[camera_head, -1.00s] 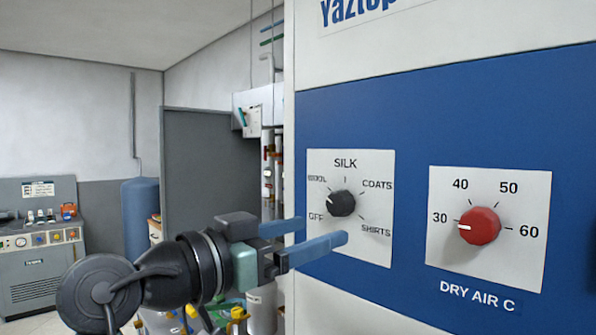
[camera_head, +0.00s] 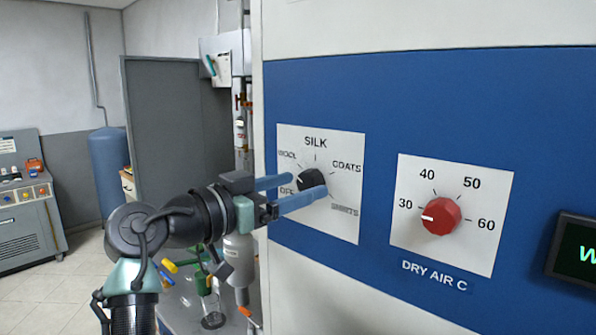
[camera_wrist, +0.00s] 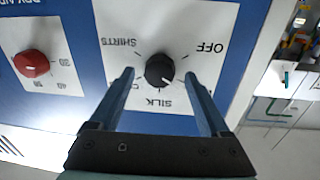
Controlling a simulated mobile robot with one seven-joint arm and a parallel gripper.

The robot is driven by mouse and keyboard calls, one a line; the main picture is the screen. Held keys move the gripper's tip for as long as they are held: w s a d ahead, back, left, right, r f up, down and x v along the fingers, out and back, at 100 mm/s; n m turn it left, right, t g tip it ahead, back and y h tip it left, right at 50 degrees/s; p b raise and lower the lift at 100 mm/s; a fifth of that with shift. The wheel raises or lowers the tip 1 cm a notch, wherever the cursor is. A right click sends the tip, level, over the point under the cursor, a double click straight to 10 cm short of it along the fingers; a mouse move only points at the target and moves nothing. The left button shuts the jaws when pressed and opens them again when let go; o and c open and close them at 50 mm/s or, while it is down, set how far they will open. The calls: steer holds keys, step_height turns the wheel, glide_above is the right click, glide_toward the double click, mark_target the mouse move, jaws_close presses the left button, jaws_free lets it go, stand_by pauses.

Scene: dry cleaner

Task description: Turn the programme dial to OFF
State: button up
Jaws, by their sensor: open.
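The programme dial (camera_head: 313,178) is a round black knob on a white plate (camera_head: 345,220), marked OFF, WOOL, SILK, COATS and SHIRTS. Its white pointer faces up-left, toward WOOL. My gripper (camera_head: 309,184) is open, its two blue fingers reaching toward the dial from the left; the near finger covers the dial's lower edge. In the wrist view the plate is upside down, and the dial (camera_wrist: 159,71) lies between the fingertips (camera_wrist: 160,76), with a gap on each side. Contact with the dial is not visible. The left finger hides part of the lettering in the wrist view.
A red DRY AIR dial (camera_head: 440,216) sits on its own plate to the right, pointing near 30. A dark display (camera_head: 575,250) is at the right edge. Pipes and a grey panel (camera_head: 180,130) stand left of the machine.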

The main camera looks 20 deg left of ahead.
steer(key=shift+w+d, duration=0.2)
steer(key=shift+w, duration=0.25)
steer(key=shift+c, duration=0.2)
jaws_close()
steer(key=n, duration=0.5)
steer(key=shift+f+n+b, duration=0.1)
steer(key=shift+n+b, duration=0.2)
steer(key=shift+b, duration=0.1)
steer(key=n, duration=0.3)
steer(key=n+t+p, duration=0.1)
steer(key=n, duration=0.2)
steer(key=shift+s+n+y, duration=0.1)
steer(key=shift+n+y, duration=0.2)
steer(key=shift+n, duration=0.1)
